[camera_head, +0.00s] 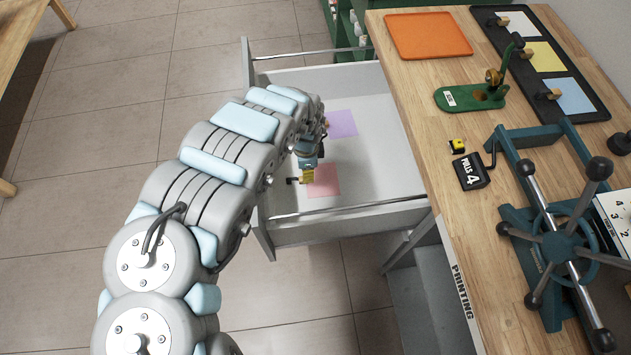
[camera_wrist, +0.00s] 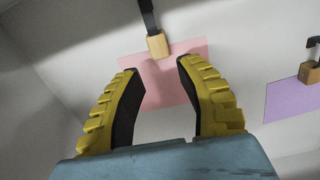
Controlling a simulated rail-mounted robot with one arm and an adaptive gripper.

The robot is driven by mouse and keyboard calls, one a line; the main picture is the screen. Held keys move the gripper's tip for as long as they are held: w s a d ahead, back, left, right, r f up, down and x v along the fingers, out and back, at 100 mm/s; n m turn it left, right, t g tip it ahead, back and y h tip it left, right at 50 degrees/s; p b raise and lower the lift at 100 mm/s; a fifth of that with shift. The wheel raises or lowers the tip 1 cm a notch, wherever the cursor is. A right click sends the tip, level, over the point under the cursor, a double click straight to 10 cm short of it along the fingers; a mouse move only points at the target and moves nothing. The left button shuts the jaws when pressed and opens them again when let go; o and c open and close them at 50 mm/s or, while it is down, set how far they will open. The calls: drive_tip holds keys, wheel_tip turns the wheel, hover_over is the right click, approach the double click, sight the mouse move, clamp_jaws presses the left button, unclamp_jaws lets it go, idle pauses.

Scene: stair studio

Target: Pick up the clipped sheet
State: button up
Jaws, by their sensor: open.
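A pink sheet (camera_head: 323,180) lies in the open white drawer, near its front end in the head view. In the wrist view the pink sheet (camera_wrist: 165,78) has a wooden block clip with a dark handle (camera_wrist: 157,44) at its far edge. My gripper (camera_wrist: 158,72) is open, its two yellow fingers with black pads spread, pointing toward the pink sheet with nothing between them but the view of the sheet. In the head view my gripper (camera_head: 308,172) is inside the drawer over the left side of that sheet. I cannot tell how high above the sheet it is.
A purple sheet (camera_head: 341,123) lies farther back in the drawer; its clip (camera_wrist: 309,72) shows in the wrist view. The drawer's walls (camera_head: 350,208) surround my gripper. The workbench (camera_head: 425,85) at right holds an orange tray (camera_head: 428,35), a green device and a wheel press (camera_head: 560,240).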

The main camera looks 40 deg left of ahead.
drive_tip(key=shift+s+a+f+b, duration=0.1)
drive_tip(key=shift+f+b, duration=0.7)
drive_tip(key=shift+f, duration=0.65)
drive_tip(key=shift+a+f+b, duration=0.1)
drive_tip(key=shift+f+b, duration=0.7)
drive_tip(key=shift+f, duration=0.6)
drive_tip(key=shift+r, duration=0.1)
drive_tip(key=c, duration=0.6)
